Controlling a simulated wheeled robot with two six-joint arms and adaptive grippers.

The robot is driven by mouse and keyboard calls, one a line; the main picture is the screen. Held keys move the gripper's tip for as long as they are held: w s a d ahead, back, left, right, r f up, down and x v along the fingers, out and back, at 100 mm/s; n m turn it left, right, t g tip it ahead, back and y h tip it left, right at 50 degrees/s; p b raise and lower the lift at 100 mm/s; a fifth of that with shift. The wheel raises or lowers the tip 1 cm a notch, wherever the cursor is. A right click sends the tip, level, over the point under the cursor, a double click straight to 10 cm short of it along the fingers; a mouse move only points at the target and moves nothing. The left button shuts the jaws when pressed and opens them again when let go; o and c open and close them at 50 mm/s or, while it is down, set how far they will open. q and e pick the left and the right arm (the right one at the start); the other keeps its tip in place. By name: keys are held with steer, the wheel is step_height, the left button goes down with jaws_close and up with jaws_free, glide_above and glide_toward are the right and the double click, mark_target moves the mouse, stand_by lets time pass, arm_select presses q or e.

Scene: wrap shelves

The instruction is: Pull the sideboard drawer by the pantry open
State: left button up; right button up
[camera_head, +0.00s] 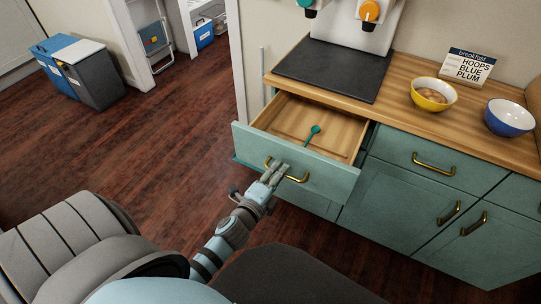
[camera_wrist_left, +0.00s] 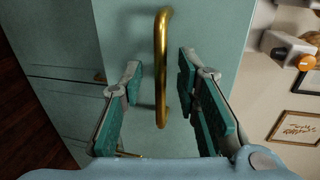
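The sideboard drawer (camera_head: 297,172) is the left one in the teal sideboard and stands pulled well out. A teal spoon-like scoop (camera_head: 312,134) lies inside it on the wooden bottom. Its brass handle (camera_head: 294,177) runs along the front; in the left wrist view the handle (camera_wrist_left: 161,65) stands between my fingers. My left gripper (camera_head: 276,172) is at the handle. In the left wrist view its two fingers (camera_wrist_left: 158,104) are spread apart on either side of the bar, with clear gaps and no visible grip. My right gripper is not in view.
The wooden counter (camera_head: 405,100) above holds a dark mat (camera_head: 333,67), a yellow bowl (camera_head: 433,94), a blue bowl (camera_head: 509,117) and a breakfast sign (camera_head: 467,67). Closed drawers and doors lie to the right. Bins (camera_head: 92,74) stand far left; the floor (camera_head: 170,135) between is clear.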

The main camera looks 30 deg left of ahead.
arm_select(q)
steer(key=v, duration=1)
steer(key=shift+s, duration=0.3)
steer(key=shift+r, duration=0.15)
steer(key=s+a+f+n+g+p, duration=0.1)
steer(key=s+f+n+g, duration=0.35)
steer(key=s+f, duration=0.6)
steer(key=s+a+f+n+g+p, duration=0.1)
steer(key=s+f+n+g, duration=0.4)
steer(key=f, duration=1)
steer(key=s+f+n+g+p, duration=0.2)
steer(key=s+f+n, duration=0.1)
steer(key=s, duration=0.3)
steer(key=s+f+n+g+p, duration=0.2)
steer(key=s+f+n+g, duration=0.1)
steer(key=s, duration=0.3)
steer(key=shift+s+n+h+p, duration=0.3)
steer(key=shift+s+n, duration=0.1)
steer(key=shift+n, duration=0.15)
